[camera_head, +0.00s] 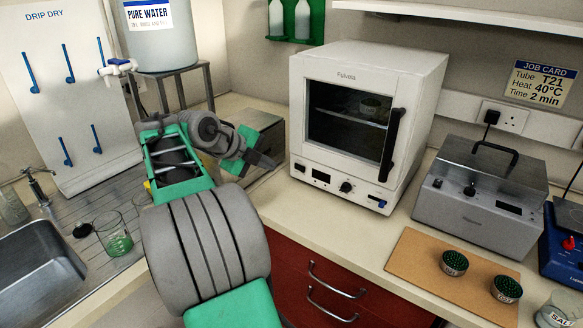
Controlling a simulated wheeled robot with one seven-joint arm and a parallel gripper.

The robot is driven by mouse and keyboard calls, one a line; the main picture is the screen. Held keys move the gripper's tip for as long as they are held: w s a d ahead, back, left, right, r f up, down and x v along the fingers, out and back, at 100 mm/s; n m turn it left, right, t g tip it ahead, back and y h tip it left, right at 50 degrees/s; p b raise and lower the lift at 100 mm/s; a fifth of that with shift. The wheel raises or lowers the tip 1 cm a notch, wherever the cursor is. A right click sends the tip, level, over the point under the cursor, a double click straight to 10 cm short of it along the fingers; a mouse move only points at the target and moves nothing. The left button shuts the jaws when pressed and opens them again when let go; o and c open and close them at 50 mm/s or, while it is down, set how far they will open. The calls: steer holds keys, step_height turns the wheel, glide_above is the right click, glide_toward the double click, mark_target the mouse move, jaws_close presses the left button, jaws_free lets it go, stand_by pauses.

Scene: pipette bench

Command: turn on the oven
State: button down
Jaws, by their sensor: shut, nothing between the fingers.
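The white oven (430,85) stands on the bench against the back wall. Its door is shut, with a dark window and a black upright handle (391,145) on the right. A round dish (370,106) shows on the shelf behind the glass. My gripper (268,162) is shut and empty, left of the oven and apart from its front. Whether the oven is on cannot be told.
A grey metal box with a handle (485,190) stands right of the oven. Two round dark-topped dishes (454,263) (506,288) sit on a brown board (420,262). A water tank (160,40), sink (40,280) and glass beaker (113,235) are left. Bench before the oven is clear.

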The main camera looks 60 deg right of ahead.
steer(key=p, duration=0.1)
glide_toward(302, 171)
step_height(302, 171, down, 4)
steer(key=shift+s+r, duration=0.15)
steer(key=shift+r, duration=0.05)
steer(key=d, duration=0.2)
steer(key=s+d+p, duration=0.1)
steer(key=d, duration=0.1)
steer(key=shift+d+f, duration=0.1)
steer(key=shift+f, duration=0.05)
